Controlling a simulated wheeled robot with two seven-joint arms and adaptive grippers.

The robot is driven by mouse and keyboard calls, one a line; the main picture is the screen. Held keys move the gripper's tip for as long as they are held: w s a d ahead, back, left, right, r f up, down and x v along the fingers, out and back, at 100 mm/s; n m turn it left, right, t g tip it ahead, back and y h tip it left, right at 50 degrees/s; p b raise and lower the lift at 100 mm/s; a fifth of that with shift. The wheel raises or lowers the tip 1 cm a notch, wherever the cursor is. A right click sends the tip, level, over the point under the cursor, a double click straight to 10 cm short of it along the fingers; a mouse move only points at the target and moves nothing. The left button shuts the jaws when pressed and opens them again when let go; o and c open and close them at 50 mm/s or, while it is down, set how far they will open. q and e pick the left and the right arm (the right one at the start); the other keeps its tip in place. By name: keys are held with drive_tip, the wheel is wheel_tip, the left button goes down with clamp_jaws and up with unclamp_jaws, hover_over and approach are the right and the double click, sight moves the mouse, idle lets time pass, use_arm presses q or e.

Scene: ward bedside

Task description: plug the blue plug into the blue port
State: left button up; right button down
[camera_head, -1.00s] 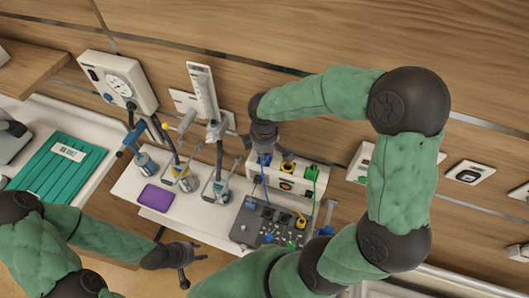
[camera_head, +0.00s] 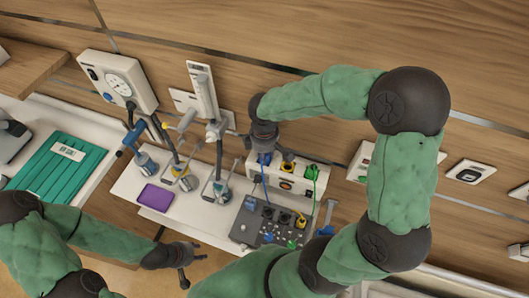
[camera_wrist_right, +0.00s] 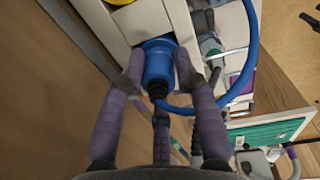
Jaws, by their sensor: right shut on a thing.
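The blue plug (camera_wrist_right: 158,66) is between the fingers of my right gripper (camera_wrist_right: 158,77) in the right wrist view. Its front end meets the white panel of the port box. I cannot tell how deep it sits, and the blue port itself is hidden behind the plug. In the head view my right gripper (camera_head: 264,150) is over the left end of the white port box (camera_head: 262,182), with the blue plug (camera_head: 264,159) just below it. A blue cable (camera_wrist_right: 249,45) loops away from the plug. My left gripper (camera_head: 190,266) is open and empty at the lower left.
A grey control box (camera_head: 241,232) lies in front. A purple pad (camera_head: 156,197) and several clamp-like devices are to the left. The wooden wall runs close behind.

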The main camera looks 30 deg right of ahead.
drive_tip(key=c, duration=0.8)
unclamp_jaws()
drive_tip(key=shift+c, duration=0.2)
drive_tip(key=shift+r, duration=0.1)
wheel_tip(320, 180, up, 12)
drive_tip(key=shift+s+a, duration=0.2)
drive_tip(key=shift+s, duration=0.05)
